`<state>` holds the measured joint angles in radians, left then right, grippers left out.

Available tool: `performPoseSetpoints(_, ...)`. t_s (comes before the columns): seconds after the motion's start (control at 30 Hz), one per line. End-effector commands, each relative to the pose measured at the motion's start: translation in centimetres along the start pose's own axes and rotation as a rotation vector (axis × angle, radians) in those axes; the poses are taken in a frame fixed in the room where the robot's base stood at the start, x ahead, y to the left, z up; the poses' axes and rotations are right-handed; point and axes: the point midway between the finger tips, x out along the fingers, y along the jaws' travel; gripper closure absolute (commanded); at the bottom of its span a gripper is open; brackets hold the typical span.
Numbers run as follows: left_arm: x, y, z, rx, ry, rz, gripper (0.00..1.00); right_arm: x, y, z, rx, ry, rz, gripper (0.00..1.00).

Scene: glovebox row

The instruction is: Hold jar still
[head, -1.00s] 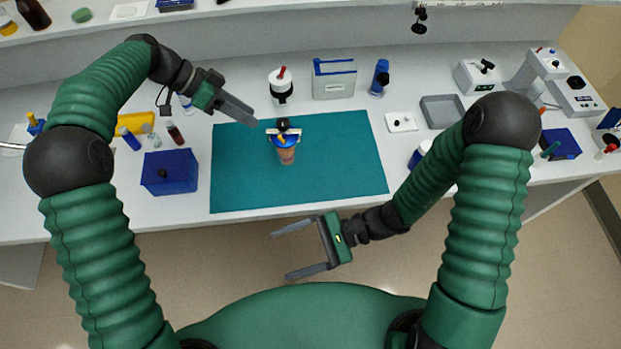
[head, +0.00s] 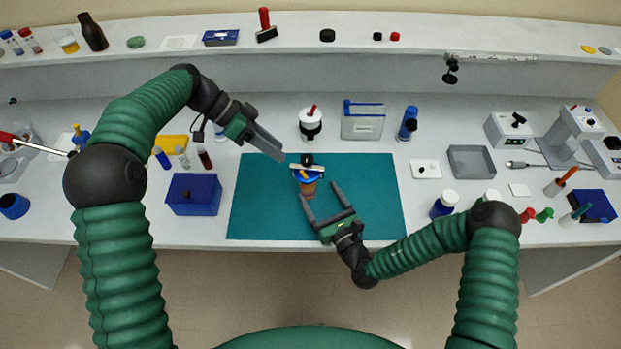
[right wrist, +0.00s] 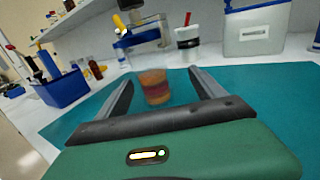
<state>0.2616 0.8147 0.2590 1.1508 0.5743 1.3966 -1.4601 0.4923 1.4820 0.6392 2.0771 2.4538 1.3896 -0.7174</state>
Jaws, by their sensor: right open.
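The jar (head: 309,187) stands upright on the teal mat (head: 262,215), with orange-brown contents and a blue top carrying a yellow bar and a black knob. In the right wrist view the jar (right wrist: 155,87) shows between the two fingers, near their tips. My right gripper (head: 320,192) is open, low over the mat on the near side of the jar. Its fingers (right wrist: 161,79) do not appear to touch the jar. My left gripper (head: 281,156) is above and left of the jar, its fingers pointing towards the top; its finger gap cannot be made out.
A blue box (head: 193,195) stands left of the mat. Behind the mat are a white pot with a black band (head: 310,125), a clear box with a blue edge (head: 362,121) and a blue bottle (head: 408,124). A white-capped blue jar (head: 444,204) stands near my right forearm.

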Motion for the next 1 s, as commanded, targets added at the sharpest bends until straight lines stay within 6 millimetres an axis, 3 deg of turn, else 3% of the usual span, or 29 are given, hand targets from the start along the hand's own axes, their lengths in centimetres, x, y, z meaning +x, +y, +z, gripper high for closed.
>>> performPoseSetpoints(0.1, -0.3, -0.1, 0.3, -0.002, 0.003, -0.001, 0.64, 3.0, 0.4, 0.1, -0.004, -0.001, 0.003, 0.21)
performPoseSetpoints(0.3, 0.0, 0.1, 0.0, -0.001, -0.001, -0.002, 0.64, 6.4, 0.1, 0.0, 0.000, -0.002, 0.003, 0.21)
performPoseSetpoints(0.7, 0.0, 0.1, 0.0, -0.001, -0.001, -0.002, 0.64, 7.6, 0.0, 0.0, 0.002, 0.000, 0.003, 0.22)
performPoseSetpoints(1.0, -0.1, 0.0, 0.1, -0.001, 0.000, -0.002, 0.64, 7.6, 0.1, 0.0, 0.001, 0.000, 0.003, 0.62)
